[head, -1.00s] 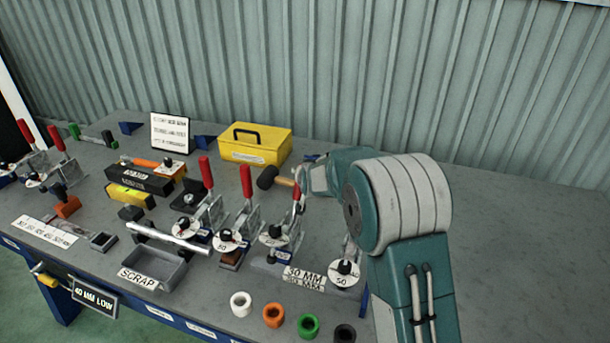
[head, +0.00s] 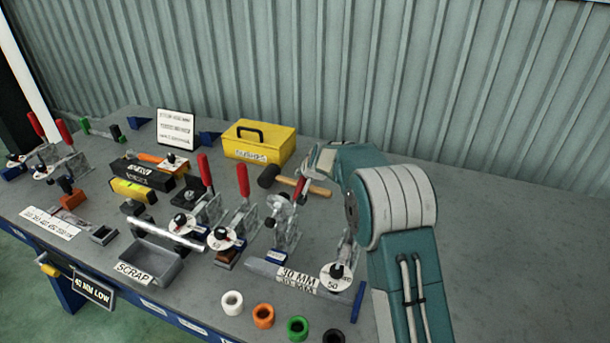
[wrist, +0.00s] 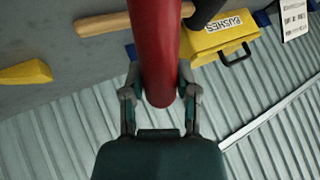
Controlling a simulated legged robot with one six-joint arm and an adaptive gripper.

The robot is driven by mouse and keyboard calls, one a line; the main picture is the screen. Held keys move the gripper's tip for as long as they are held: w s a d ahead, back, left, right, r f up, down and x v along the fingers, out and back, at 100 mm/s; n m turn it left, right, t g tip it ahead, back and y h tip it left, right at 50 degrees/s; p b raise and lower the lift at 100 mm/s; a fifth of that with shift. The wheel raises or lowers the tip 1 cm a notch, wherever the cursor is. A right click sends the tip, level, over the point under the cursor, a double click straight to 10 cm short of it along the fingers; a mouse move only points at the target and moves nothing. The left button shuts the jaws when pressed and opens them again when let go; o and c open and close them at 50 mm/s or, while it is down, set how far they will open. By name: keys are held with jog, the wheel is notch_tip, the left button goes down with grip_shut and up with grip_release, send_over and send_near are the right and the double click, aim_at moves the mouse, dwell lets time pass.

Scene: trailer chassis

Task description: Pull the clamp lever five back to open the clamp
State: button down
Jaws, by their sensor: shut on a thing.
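My gripper (head: 307,172) is shut on a red lever handle (head: 299,188) of a metal toggle clamp (head: 286,236), right of the two clamps with upright red levers. In the wrist view, the fingers (wrist: 161,95) close on both sides of the red lever (wrist: 155,45) near its rounded end. The clamp's holding arm (head: 279,206) is raised and tilted off the bench. The lever's lower part is small and partly hidden in the head view, and its number cannot be read.
Another clamp (head: 337,272) marked 50 stands to the right, partly behind my arm. A hammer (head: 305,185) and a yellow box (head: 258,144) lie behind. Rings (head: 263,316) sit along the front edge. The bench's right side is clear.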

jog(key=shift+w, duration=0.1)
dwell(0.3)
jog(key=shift+c, duration=1.8)
grip_release()
jog(key=shift+w+f, duration=0.1)
jog(key=v, duration=1.1)
jog(key=shift+s+r, duration=0.3)
